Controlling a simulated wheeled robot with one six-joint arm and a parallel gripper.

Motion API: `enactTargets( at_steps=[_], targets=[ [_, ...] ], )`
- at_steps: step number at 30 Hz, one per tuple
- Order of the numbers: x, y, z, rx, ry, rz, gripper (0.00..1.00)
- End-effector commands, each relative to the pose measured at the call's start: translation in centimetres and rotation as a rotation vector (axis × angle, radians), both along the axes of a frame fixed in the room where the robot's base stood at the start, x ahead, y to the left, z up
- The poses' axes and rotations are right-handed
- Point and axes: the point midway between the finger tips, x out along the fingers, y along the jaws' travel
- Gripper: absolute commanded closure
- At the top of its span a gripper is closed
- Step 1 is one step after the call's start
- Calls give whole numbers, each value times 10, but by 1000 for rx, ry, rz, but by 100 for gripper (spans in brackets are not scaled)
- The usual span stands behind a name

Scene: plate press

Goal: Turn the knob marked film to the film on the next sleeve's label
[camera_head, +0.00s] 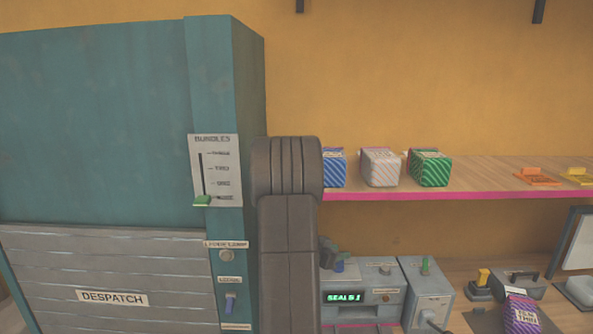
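I cannot make out a knob marked film. A grey machine (362,281) on the bench at lower centre has a green-lit display (344,297) that seems to read "SEALS 1", with small controls and labels too small to read. A purple striped sleeve (521,316) with a white label lies at the lower right, and its print is not clear. My dark arm link stands upright in the middle and covers part of the bench. My gripper is out of view.
A teal cabinet with a grey shutter marked DESPATCH (112,298) and a BUNDLES slider (202,201) fills the left. A pink-edged shelf (470,182) bears blue (335,170), pale (380,168) and green (429,168) striped packs. A lever box (427,290) stands right of the machine.

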Motion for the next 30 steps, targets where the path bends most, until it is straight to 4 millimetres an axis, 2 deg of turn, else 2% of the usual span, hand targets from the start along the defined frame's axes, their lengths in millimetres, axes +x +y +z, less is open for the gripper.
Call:
enactTargets(
  at_steps=[9,12,24,26,30],
  targets=[
    [0,0,62,1,-5,1,66],
    [0,1,37,0,8,2,66],
    [0,1,-33,0,7,2,66],
    [0,1,-43,0,7,3,66],
    [-2,-1,-42,0,3,87,66]
  ],
)
